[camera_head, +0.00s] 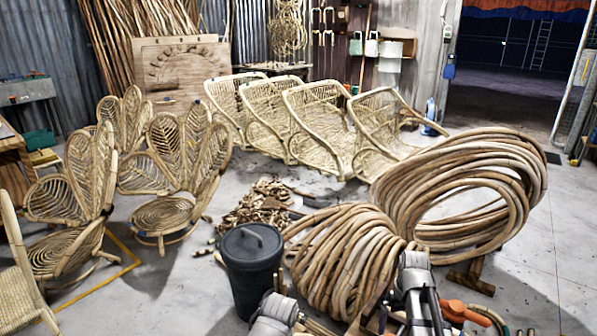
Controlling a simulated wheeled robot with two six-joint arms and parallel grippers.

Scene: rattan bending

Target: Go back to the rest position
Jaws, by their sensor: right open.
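My right arm comes up at the bottom, right of centre, in front of the coiled rattan. Its gripper (427,314) points down towards the bottom edge and is open, with nothing seen between its fingers. A grey part of my left arm shows at the bottom edge, just right of the black bin. The left gripper's fingers do not show.
A black lidded bin (251,266) stands close to my left arm. Thick rattan coils (345,262) and a larger coil (520,190) lie near my right arm. Rattan chairs (164,213) stand left; chair frames (318,125) stand behind. The right floor is partly clear.

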